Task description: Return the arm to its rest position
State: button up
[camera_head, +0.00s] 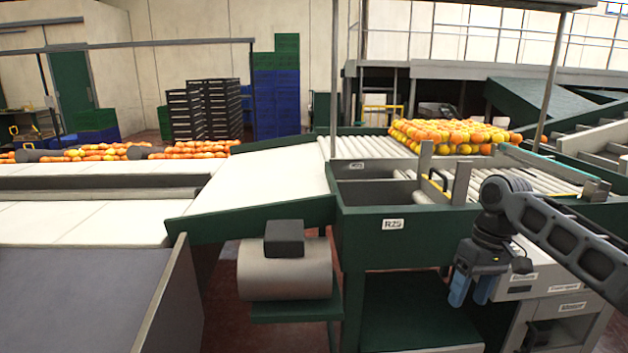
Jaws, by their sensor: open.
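My gripper (471,290) hangs at the end of my dark grey arm, which reaches in from the right edge. Its two blue fingers point down and are apart, with nothing seen between them. The gripper is in front of the right part of the green sorting bin (365,232) labelled RZ5. It appears over the white boxes (545,280) at lower right; I cannot tell the distance between them.
Oranges (455,135) are heaped on the roller conveyor (372,148) behind the bin. More oranges (95,152) lie on the belt at left. A grey motor drum (285,270) sits below the sloped white belt (265,180). Stacked crates (275,95) stand at the back.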

jog(key=s+a+f+t+y, duration=0.2)
jog(key=a+f, duration=0.4)
jog(key=a, duration=0.6)
jog(key=s+a+f+t+y, duration=0.25)
jog(key=a+f, duration=0.35)
jog(key=a, duration=0.6)
jog(key=s+a+f+m+t+y, duration=0.25)
jog(key=s+a+t, duration=0.25)
jog(key=s+a, duration=0.5)
jog(key=s+d+r+m+t+h, duration=0.1)
jog(key=s+d+h, duration=0.1)
jog(key=s+d, duration=0.35)
jog(key=s+d+m+t+h, duration=0.1)
jog(key=s+d+t+h, duration=0.1)
jog(key=s, duration=0.7)
jog(key=s+d+r+m+t+h, duration=0.15)
jog(key=s+d, duration=0.25)
jog(key=s, duration=0.4)
jog(key=s+d+r+n+t+h, duration=0.1)
jog(key=s+d+r+n+h, duration=0.2)
jog(key=s+d+r, duration=0.8)
jog(key=s+r, duration=0.2)
jog(key=s, duration=0.1)
jog(key=shift+s+d+r+t, duration=0.3)
jog(key=shift+s+d+t, duration=0.05)
jog(key=shift+s+t, duration=0.05)
